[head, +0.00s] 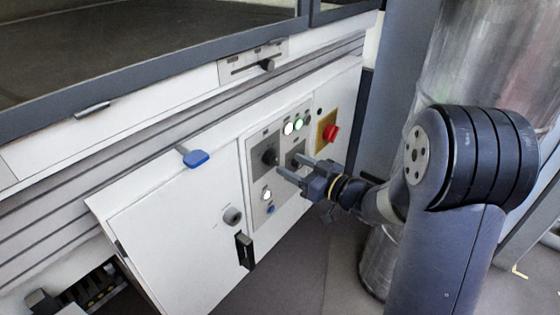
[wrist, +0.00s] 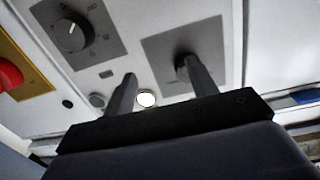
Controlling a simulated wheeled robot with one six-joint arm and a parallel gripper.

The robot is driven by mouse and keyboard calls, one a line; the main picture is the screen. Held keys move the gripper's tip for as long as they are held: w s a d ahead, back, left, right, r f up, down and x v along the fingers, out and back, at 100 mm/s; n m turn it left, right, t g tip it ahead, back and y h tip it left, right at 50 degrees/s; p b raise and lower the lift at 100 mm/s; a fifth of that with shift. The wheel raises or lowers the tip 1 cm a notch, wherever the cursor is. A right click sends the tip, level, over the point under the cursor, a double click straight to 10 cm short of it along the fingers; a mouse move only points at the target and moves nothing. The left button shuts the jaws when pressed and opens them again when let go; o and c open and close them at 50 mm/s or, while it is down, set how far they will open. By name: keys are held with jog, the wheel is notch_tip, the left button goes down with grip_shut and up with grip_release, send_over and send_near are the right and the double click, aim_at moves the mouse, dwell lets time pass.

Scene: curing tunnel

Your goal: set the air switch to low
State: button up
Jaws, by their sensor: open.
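A control panel (head: 257,139) on the white cabinet front carries two dark rotary knobs. One knob (head: 270,156) shows at its left in the head view; the other (head: 297,150) is partly behind my gripper. In the wrist view one knob (wrist: 73,35) has a white pointer mark and a printed scale, and the other (wrist: 181,61) is partly covered by a finger. The lettering is too blurred to tell which is the air switch. My gripper (head: 298,167) is open and empty in front of the panel; its fingertips also show in the wrist view (wrist: 160,70). Contact cannot be told.
A red emergency button (head: 331,132) on a yellow plate sits right of the panel. A blue handle (head: 195,158) sticks out at the left. A slider (head: 267,65) is above.

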jog(key=p+v, duration=0.2)
jog(key=v, duration=0.9)
dwell(0.6)
jog(key=shift+w+d, duration=0.1)
jog(key=shift+d, duration=0.05)
dwell(0.3)
jog(key=p+v, duration=0.3)
jog(key=v, duration=0.7)
jog(key=shift+s+d, duration=0.2)
jog(key=shift+s, duration=0.1)
